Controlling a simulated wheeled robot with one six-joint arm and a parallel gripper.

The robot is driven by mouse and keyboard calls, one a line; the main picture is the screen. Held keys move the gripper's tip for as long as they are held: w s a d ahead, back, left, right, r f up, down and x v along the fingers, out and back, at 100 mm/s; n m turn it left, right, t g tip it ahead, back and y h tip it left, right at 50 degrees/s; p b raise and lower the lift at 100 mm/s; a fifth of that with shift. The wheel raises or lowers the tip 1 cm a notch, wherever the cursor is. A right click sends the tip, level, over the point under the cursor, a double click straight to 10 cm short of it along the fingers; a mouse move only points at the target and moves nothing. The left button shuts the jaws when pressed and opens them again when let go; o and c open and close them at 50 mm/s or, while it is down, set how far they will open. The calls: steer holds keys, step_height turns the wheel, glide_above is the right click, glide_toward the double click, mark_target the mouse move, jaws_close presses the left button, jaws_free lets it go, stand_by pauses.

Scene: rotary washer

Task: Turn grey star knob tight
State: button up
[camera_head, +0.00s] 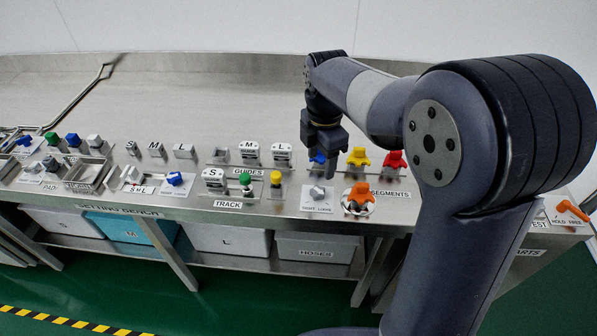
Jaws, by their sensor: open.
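The grey star knob (318,192) sits on a small pale plate with a lettered label, near the front edge of the bench. My gripper (325,152) points down behind and above the knob in the picture, apart from it. It is open, and I see nothing held in it. A blue piece (318,159) shows just below the fingertips and is partly hidden by them; I cannot tell its exact distance from them.
An orange knob (359,194) stands close to the right of the grey one. Yellow (358,157) and red (395,160) pieces stand behind it. Green (245,182) and yellow (276,178) pegs stand to the left.

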mark_target(317, 190)
step_height(317, 190, down, 11)
steer(key=shift+w+a+r, duration=0.15)
stand_by(0.4)
steer(key=shift+c, duration=0.4)
steer(key=c, duration=0.9)
